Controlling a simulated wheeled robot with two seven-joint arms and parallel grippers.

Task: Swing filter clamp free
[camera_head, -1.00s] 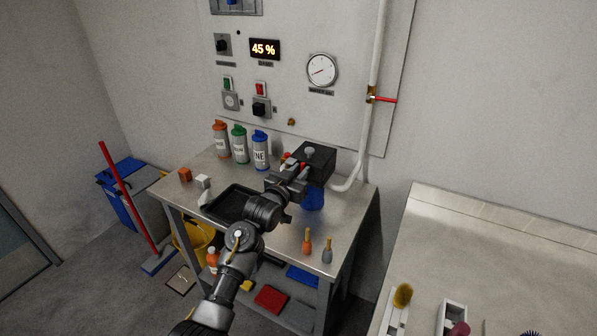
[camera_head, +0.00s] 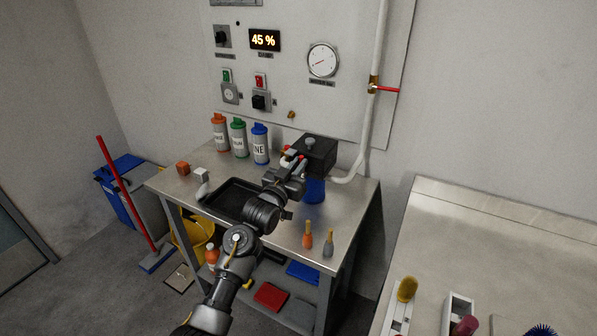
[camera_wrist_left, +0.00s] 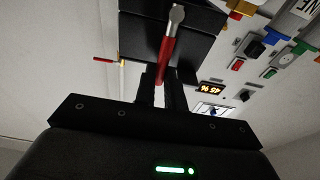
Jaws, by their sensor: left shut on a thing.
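The filter has a black square head (camera_head: 321,150) and a blue bowl (camera_head: 315,190) under it, at the back right of the steel table. In the left wrist view the filter's black body (camera_wrist_left: 150,38) fills the upper middle. The red clamp lever (camera_wrist_left: 168,52), with a pale metal end, lies in front of it. My left gripper (camera_head: 291,163) is at the near left side of the filter head. In the wrist view its fingers (camera_wrist_left: 161,88) are shut on the red lever. The lever's lower part is hidden between the fingers. My right gripper is in neither view.
Three bottles (camera_head: 239,139) stand behind and left of my arm. A black tray (camera_head: 236,199) lies under the arm. Orange and grey small tools (camera_head: 308,236) stand at the table's front right. A white pipe (camera_head: 372,120) runs down just right of the filter.

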